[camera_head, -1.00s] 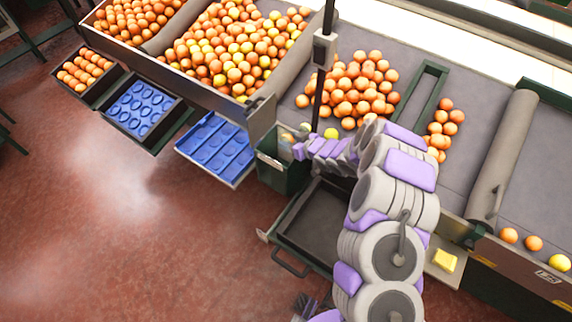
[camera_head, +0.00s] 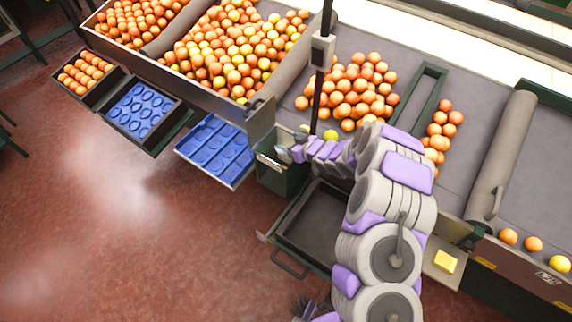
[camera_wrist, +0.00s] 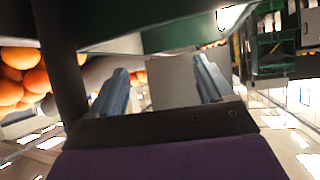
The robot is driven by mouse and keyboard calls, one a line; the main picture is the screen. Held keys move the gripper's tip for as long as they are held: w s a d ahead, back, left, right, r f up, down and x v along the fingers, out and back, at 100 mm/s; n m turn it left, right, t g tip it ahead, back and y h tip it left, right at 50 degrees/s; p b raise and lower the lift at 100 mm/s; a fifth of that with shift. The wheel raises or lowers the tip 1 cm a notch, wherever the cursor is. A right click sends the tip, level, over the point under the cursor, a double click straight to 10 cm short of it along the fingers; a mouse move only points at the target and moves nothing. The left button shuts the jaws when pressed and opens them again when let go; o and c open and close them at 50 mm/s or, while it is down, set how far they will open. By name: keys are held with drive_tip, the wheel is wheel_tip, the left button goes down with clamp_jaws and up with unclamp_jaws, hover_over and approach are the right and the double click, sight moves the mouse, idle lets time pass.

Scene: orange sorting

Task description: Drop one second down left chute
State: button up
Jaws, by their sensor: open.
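My gripper (camera_head: 291,153) is over the dark green chute box (camera_head: 283,180) at the front edge of the sorting belt. In the wrist view its two fingers (camera_wrist: 160,78) stand apart with no fruit between them. A grey panel shows behind the gap. A yellow-green fruit (camera_head: 330,135) lies on the belt just behind my gripper, and part of another pale fruit (camera_head: 304,129) shows left of it. A pile of oranges (camera_head: 352,90) lies farther back on the belt. The inside of the chute is mostly hidden.
A large bin of oranges (camera_head: 232,50) stands at the back left. Blue trays (camera_head: 216,150) and a crate of oranges (camera_head: 84,70) sit along the front. An empty dark tray (camera_head: 312,222) lies below my arm. A dark post (camera_head: 318,95) rises close to my gripper.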

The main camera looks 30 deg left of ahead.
drive_tip(key=shift+w+r, duration=0.1)
drive_tip(key=p+v, duration=0.2)
drive_tip(key=v, duration=1.5)
drive_tip(key=shift+d, duration=0.2)
drive_tip(key=shift+w, duration=0.1)
